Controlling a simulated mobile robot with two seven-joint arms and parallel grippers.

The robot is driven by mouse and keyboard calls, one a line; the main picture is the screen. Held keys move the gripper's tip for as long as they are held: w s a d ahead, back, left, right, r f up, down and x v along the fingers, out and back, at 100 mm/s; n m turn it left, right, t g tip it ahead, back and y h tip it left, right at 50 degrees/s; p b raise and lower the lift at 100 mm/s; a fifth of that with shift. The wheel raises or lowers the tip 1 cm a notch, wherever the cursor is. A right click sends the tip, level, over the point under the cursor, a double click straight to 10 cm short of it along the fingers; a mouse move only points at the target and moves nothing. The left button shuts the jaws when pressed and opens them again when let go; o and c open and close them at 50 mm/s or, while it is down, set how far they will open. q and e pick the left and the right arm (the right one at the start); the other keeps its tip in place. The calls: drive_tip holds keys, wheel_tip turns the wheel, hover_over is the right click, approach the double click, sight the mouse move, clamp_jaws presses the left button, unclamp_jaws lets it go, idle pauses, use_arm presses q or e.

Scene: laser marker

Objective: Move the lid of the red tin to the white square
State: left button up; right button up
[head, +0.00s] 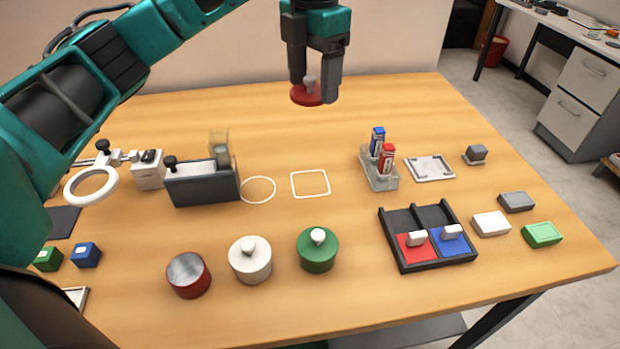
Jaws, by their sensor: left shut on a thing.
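The red tin (188,277) stands at the front left of the table with its grey top uncovered. My left gripper (312,80) is shut on the knob of the red lid (306,96) and holds it in the air, toward the back of the table. The white square (310,184) is a rounded outline on the table's middle, and it is empty. It lies lower in the picture than the lid. My right gripper is out of view.
A white tin (250,262) and a green tin (317,252), both lidded, stand beside the red tin. A white circle outline (258,189) and a dark upright holder (202,187) are left of the square. A bottle rack (379,181) and a black tray (428,263) are to its right.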

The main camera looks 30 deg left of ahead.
use_arm(q)
drive_tip(key=shift+r+n, duration=0.2)
drive_tip(key=shift+n, duration=0.2)
drive_tip(key=shift+f, duration=0.2)
drive_tip(key=b, duration=0.2)
approach(312, 182)
drive_tip(key=shift+f, duration=0.85)
wheel_tip(312, 182, down, 4)
drive_tip(key=shift+f, duration=0.25)
drive_tip(key=shift+w+f, duration=0.1)
drive_tip(key=shift+f, duration=0.1)
